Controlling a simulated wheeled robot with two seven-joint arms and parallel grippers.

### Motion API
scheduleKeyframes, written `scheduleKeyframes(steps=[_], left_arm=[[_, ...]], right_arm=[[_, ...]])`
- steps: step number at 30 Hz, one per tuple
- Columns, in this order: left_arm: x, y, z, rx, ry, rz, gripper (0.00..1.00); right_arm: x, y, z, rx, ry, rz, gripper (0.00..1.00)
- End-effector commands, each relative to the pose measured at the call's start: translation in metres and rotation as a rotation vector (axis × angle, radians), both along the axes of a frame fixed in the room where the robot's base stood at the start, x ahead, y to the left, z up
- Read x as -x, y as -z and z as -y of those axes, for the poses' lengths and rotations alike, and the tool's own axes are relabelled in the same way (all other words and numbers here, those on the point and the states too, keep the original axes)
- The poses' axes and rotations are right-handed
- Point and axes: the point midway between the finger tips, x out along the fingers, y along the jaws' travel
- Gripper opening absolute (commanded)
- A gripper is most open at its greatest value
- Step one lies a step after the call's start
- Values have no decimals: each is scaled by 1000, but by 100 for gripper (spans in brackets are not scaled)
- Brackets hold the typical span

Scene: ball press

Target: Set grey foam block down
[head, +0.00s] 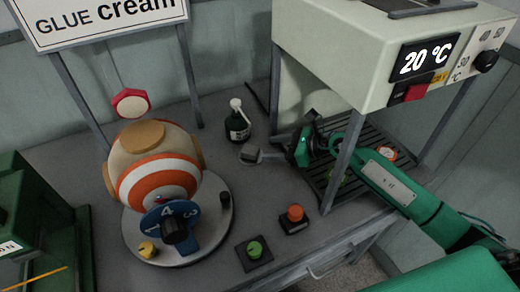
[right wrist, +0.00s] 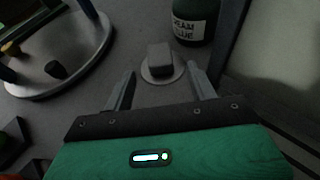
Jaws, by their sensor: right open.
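The grey foam block (right wrist: 160,58) rests on a small round grey disc (right wrist: 151,79) on the table in the right wrist view. In the head view the block (head: 250,151) shows small, just left of my right gripper (head: 266,155). In the right wrist view the two fingers of my right gripper (right wrist: 161,72) are spread apart, with the block at the tips, between or just beyond them; I cannot tell whether they touch it. My left gripper is not in view.
A dark glue bottle (head: 237,124) stands just behind the block. The round turntable (head: 139,246) with a striped ball is at left. A green button (head: 255,249) and an orange button (head: 295,215) sit in front. A heater box (head: 330,65) on legs stands around my right arm.

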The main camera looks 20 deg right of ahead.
Motion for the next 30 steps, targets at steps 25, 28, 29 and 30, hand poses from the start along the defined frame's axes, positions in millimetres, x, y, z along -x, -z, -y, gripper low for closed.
scheduleKeyframes(steps=[25,28,29,30], left_arm=[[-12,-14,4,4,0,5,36],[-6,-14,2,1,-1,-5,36],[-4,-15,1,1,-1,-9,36],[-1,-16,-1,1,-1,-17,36]], right_arm=[[20,-15,29,-1,0,1,57],[19,-18,29,-11,2,0,57],[18,-21,28,-21,6,1,57],[16,-25,27,-41,12,1,57]])
